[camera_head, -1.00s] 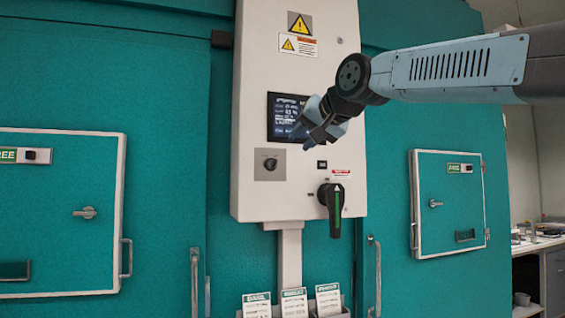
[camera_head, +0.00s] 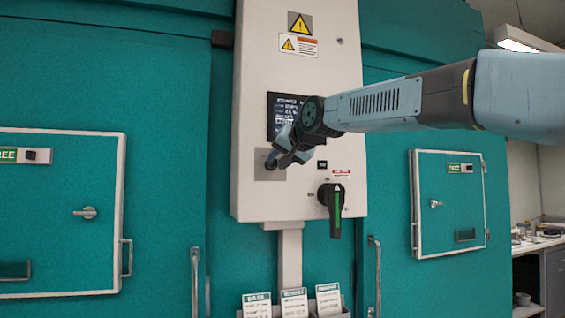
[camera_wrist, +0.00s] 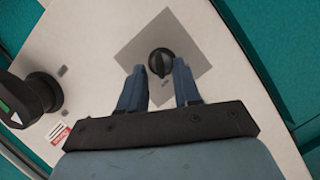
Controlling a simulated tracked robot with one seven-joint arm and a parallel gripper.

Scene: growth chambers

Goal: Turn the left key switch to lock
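The left key switch (camera_wrist: 162,62) is a round black knob on a square grey plate (camera_wrist: 190,45) on the white control panel. In the head view the grey plate (camera_head: 270,174) shows at the panel's lower left, and my gripper partly covers the switch. My gripper (camera_wrist: 158,72) is open in the wrist view, its two blue fingers apart. The knob appears between and just beyond the fingertips, and nothing is held. I cannot tell whether a finger touches it. In the head view my gripper (camera_head: 274,160) is in front of the plate.
A large black rotary handle with a green stripe (camera_head: 333,205) sits right of and below the key switch; it also shows in the wrist view (camera_wrist: 30,98). A screen (camera_head: 283,108) is above. Labelled cards (camera_head: 294,303) stand in a holder below the panel.

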